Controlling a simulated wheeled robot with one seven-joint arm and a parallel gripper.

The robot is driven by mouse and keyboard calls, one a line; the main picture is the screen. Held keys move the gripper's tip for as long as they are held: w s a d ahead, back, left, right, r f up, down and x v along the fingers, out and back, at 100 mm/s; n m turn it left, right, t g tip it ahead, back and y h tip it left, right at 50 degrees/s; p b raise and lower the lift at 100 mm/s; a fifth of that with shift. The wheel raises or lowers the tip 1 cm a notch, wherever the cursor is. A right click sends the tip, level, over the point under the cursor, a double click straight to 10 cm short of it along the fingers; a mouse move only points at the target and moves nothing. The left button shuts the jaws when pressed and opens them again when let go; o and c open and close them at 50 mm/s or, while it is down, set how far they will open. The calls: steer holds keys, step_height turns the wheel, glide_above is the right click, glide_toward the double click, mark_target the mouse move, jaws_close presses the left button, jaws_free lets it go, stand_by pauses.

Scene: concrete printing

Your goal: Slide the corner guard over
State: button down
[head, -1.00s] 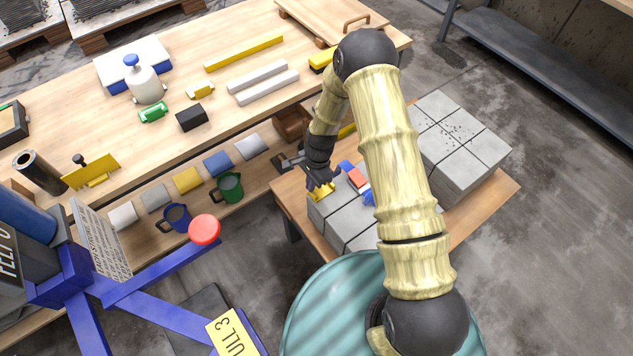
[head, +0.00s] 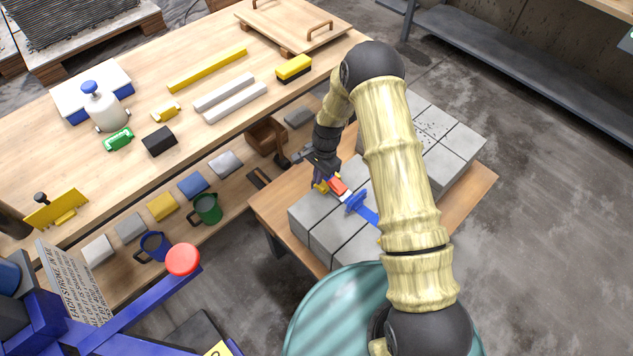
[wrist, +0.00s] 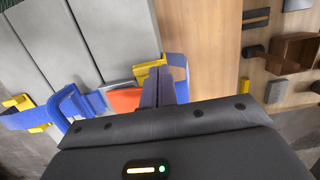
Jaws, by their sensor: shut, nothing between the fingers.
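A yellow corner guard (head: 321,186) sits on the near-left top edge of the grey slab stack (head: 308,212). In the wrist view the corner guard (wrist: 149,69) lies at the slab edge, beside the blue strap (wrist: 176,62). The strap (head: 368,212) crosses the slabs and carries a red-orange buckle (head: 338,186); the buckle (wrist: 124,100) also shows in the wrist view. My gripper (head: 318,176) is shut and empty at the guard. Its fingertips (wrist: 163,80) are close against the guard and strap; exact contact is unclear. My gripper hides part of both.
The slabs rest on a low wooden table (head: 268,208). A long workbench (head: 140,85) with tools and a lower shelf stands to the left. A teal drum (head: 318,305) is in front. Open floor lies right.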

steer(key=shift+d+f, duration=0.2)
steer(key=shift+d, duration=0.1)
steer(key=shift+w+r+p, duration=0.1)
steer(key=shift+r+p, duration=0.45)
steer(key=shift+p, duration=0.05)
steer(key=shift+a+r, duration=0.1)
steer(key=shift+a, duration=0.1)
steer(key=shift+r, duration=0.1)
steer(key=shift+r, duration=0.2)
steer(key=w+d+b, duration=0.1)
steer(key=w+d, duration=0.2)
steer(key=d, duration=0.1)
steer(key=w+d+b, duration=0.1)
steer(key=w+d, duration=0.3)
steer(key=shift+w+d, duration=0.1)
steer(key=shift+w, duration=0.15)
steer(key=shift+w+d, duration=0.25)
steer(key=shift+w, duration=0.05)
steer(key=shift+r, duration=0.1)
